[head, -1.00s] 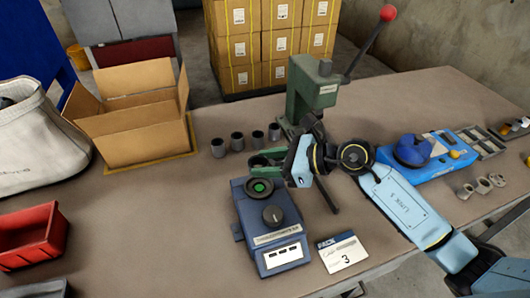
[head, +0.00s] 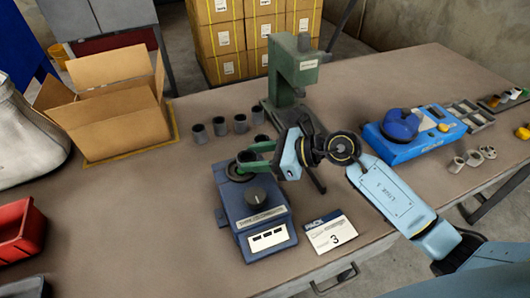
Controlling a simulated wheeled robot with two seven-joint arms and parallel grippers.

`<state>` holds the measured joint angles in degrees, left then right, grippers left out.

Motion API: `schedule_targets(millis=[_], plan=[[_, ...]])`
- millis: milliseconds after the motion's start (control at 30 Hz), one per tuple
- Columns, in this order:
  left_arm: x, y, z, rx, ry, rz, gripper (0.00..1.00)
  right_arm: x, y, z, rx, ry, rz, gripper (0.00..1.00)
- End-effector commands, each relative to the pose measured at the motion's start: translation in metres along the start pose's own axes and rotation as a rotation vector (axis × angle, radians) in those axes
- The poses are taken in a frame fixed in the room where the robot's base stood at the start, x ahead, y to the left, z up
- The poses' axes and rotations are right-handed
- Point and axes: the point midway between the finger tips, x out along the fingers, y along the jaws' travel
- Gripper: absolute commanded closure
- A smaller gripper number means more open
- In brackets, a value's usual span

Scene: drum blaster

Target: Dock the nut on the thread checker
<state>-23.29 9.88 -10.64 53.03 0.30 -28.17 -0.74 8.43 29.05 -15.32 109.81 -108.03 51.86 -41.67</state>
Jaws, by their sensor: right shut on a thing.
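The thread checker (head: 262,236) is a dark blue box with a black knob, a small display panel and a round dark seat (head: 236,174) at its back end. My right gripper (head: 250,159) has green fingers and hangs right over that seat, coming in from the right. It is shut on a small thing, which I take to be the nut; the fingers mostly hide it. I cannot tell whether it touches the seat. My left gripper is not in view.
Several grey cups (head: 220,126) stand behind the checker. A green press (head: 291,75) stands at the back. A blue device (head: 415,138), an open carton (head: 110,122) and a red bin (head: 22,232) are further out.

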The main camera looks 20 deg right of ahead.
Motion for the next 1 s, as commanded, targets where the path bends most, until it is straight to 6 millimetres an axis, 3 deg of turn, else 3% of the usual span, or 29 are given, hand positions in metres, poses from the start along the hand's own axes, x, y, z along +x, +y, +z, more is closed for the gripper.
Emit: schedule_targets(millis=[33, 433, 1000], plan=[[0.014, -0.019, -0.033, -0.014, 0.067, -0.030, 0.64, 0.005, 0.000, -0.011, 0.000, -0.002, -0.001, 0.87], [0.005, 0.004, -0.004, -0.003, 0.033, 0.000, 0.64, 0.005, 0.000, -0.011, 0.000, -0.002, 0.000, 0.87], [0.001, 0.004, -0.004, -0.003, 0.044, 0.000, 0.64, 0.009, 0.002, -0.007, 0.000, -0.002, -0.001, 0.87]])
